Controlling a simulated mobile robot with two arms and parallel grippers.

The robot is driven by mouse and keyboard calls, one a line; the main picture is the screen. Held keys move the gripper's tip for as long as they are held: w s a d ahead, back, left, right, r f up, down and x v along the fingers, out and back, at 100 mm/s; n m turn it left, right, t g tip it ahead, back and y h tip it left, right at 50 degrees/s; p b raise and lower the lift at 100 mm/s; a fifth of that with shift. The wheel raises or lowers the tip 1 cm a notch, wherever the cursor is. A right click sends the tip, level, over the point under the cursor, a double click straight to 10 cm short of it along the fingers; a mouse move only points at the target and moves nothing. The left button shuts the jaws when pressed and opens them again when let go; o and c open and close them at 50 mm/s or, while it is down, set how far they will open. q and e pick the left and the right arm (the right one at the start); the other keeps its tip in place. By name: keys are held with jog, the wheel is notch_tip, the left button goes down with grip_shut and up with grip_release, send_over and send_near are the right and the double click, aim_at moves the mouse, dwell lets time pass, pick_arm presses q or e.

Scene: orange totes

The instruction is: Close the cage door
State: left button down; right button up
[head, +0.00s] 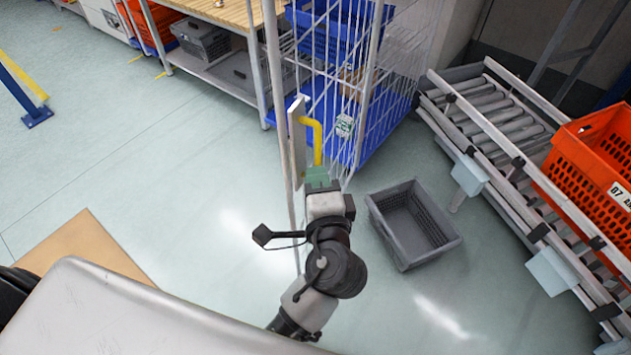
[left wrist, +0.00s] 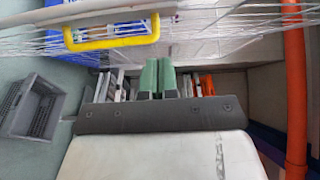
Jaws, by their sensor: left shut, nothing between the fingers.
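The wire cage (head: 365,95) stands upright at the top centre of the head view, with a blue base. A yellow handle (head: 316,140) sits on a pale plate on a tall upright of the cage door (head: 297,135), which shows nearly edge-on. How far the door stands open is hard to tell. My left gripper (head: 318,178) is just below the handle in the picture, its green fingertips together and empty. In the left wrist view the shut fingers (left wrist: 156,76) are apart from the yellow handle (left wrist: 112,34), which lies up and to the left. My right gripper is not seen.
A grey crate (head: 380,208) lies on the floor right of my left arm. A roller conveyor (head: 505,130) with an orange tote (head: 590,165) runs along the right. The floor at left is mostly clear.

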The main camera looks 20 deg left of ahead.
pick_arm(q)
jog(key=p, duration=0.2)
send_near(289, 127)
jog(key=w+d, duration=0.2)
jog(key=w, duration=0.1)
jog(key=shift+w+a+p, duration=0.25)
jog(key=shift+w+a, duration=0.05)
jog(key=shift+a, duration=0.4)
jog(key=shift+w+a+p, duration=0.2)
jog(key=shift+w+a, duration=0.05)
jog(key=shift+a, duration=0.45)
jog(key=shift+w+a+p, duration=0.25)
jog(key=shift+w+a, duration=0.05)
jog(key=shift+a, duration=0.45)
jog(key=shift+a, duration=0.1)
